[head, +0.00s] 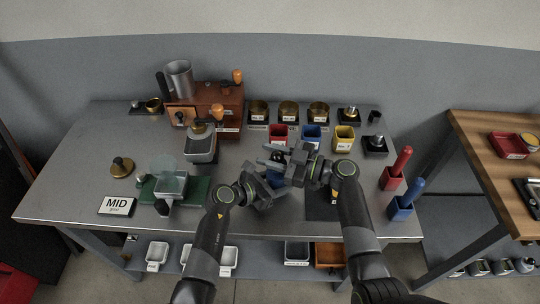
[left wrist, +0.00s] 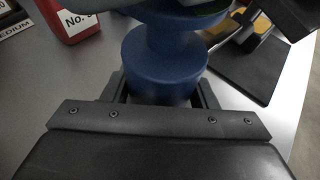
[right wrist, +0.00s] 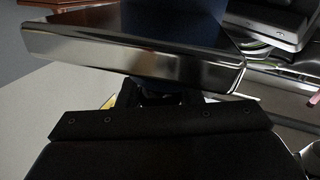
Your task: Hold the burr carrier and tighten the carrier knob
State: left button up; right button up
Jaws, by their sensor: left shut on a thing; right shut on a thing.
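The blue, spool-shaped burr carrier (left wrist: 165,65) stands between the fingers of my left gripper (left wrist: 160,95), which is shut on its lower part. In the head view a little of its blue (head: 275,181) shows between my two grippers. My left gripper (head: 268,182) reaches in from the left, low over the bench. My right gripper (head: 292,170) is just right of and above it, shut on a small dark part (right wrist: 155,90), apparently the carrier knob. Its shape is mostly hidden by the fingers. A glossy dark slab I cannot identify fills the upper right wrist view.
Red (head: 278,132), blue (head: 311,134) and yellow (head: 344,138) cups stand behind my grippers. A black mat (head: 320,208) lies beneath my right arm.

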jog(key=shift+w+f+m+t+h, duration=0.15)
jog(key=shift+m+t+h, duration=0.55)
jog(key=shift+m+t, duration=0.65)
jog(key=shift+t, duration=0.45)
jog(key=o, duration=1)
jog(key=shift+c, duration=0.2)
jog(key=shift+d, duration=0.1)
jog(key=v, duration=1.2)
jog(key=shift+r, duration=0.25)
